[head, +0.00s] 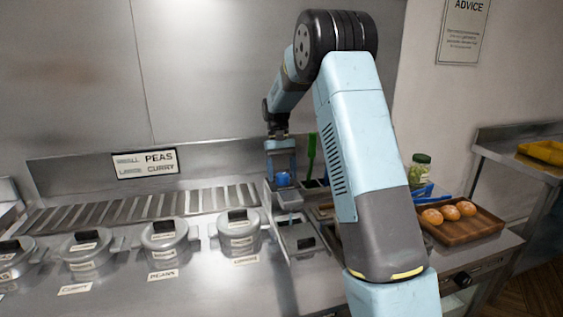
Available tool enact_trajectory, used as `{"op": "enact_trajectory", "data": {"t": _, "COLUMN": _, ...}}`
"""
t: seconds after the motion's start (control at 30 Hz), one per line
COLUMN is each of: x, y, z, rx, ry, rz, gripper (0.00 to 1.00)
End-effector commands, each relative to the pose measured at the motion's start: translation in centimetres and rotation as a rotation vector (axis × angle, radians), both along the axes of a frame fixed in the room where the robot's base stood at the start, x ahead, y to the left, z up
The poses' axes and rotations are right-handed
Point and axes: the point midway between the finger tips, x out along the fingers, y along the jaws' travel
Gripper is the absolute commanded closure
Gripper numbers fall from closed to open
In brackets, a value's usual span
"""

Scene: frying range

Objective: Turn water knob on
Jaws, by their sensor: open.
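A round blue knob-like part (284,180) sits at the back of the counter, left of the green-handled tool; I take it for the water knob. My gripper (280,172) reaches down from above with its light-blue fingers right over this part. The gripper is open. The fingers partly hide the blue part, and I cannot tell whether they touch it. No running water is visible.
Lidded metal pots (165,240) line the counter on the left, before a slatted rack (140,206). A green handle (311,152) stands close right of my gripper. A jar (419,168) and a wooden tray (490,238) of buns are at right.

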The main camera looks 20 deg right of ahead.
Motion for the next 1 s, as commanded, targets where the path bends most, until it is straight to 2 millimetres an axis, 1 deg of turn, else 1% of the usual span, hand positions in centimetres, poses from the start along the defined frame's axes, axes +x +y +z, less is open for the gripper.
{"op": "enact_trajectory", "data": {"t": 0.17, "x": 0.9, "y": 0.0, "z": 1.9, "rx": 0.000, "ry": -0.003, "rz": 0.000, "gripper": 0.27}}
{"op": "enact_trajectory", "data": {"t": 0.5, "x": 3.5, "y": -0.1, "z": 8.0, "rx": 0.000, "ry": -0.003, "rz": 0.000, "gripper": 0.27}}
{"op": "enact_trajectory", "data": {"t": 0.7, "x": 4.7, "y": -0.1, "z": 10.9, "rx": 0.000, "ry": -0.003, "rz": 0.000, "gripper": 0.27}}
{"op": "enact_trajectory", "data": {"t": 0.83, "x": 5.1, "y": -0.1, "z": 11.9, "rx": 0.000, "ry": -0.002, "rz": 0.000, "gripper": 0.27}}
{"op": "enact_trajectory", "data": {"t": 1.0, "x": 5.3, "y": -0.1, "z": 12.4, "rx": 0.000, "ry": -0.001, "rz": 0.000, "gripper": 0.27}}
